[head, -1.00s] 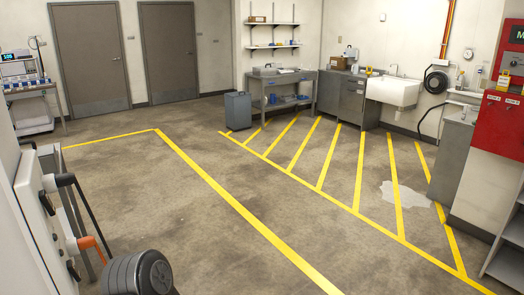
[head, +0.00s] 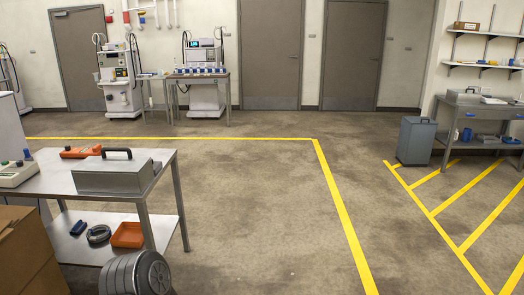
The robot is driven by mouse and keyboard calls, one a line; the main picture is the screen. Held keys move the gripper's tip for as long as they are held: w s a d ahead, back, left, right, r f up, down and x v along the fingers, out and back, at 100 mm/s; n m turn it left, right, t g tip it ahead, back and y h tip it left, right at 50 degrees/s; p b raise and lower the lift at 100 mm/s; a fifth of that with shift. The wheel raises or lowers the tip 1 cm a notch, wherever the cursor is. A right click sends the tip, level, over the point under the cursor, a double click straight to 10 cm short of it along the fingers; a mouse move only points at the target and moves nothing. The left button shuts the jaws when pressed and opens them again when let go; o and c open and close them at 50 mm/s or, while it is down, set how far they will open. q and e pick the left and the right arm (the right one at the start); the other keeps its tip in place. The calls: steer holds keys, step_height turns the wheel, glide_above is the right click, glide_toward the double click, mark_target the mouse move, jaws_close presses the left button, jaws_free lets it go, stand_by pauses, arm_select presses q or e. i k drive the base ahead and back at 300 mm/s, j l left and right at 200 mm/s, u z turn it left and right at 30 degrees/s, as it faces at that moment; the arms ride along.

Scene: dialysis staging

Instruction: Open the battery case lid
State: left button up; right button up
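A grey metal case (head: 115,176) with a black handle on top sits on a steel table at the left; its lid looks shut. A similar grey case (head: 463,96) stands on the workbench at the far right. A dark grey upright case (head: 416,140) with a top handle stands on the floor by that bench. No label is readable, so I cannot tell which of these is the battery case. Neither of my grippers is in view.
The steel table (head: 62,184) also holds an orange device (head: 80,152); an orange tray (head: 127,235) lies on its lower shelf. A cardboard box (head: 28,255) is at the lower left. Machines line the back wall. The middle floor is clear, with yellow lines.

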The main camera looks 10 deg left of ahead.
mark_target(130, 164)
steer(key=i+j+u, duration=0.1)
steer(key=i+j, duration=0.15)
steer(key=i, duration=0.15)
steer(key=i+j+u, duration=0.1)
steer(key=i+j, duration=0.15)
steer(key=i, duration=0.15)
steer(key=i+j+u, duration=0.1)
steer(key=i, duration=0.3)
steer(key=i+j+u, duration=0.1)
steer(key=i+j, duration=0.2)
steer(key=i, duration=0.1)
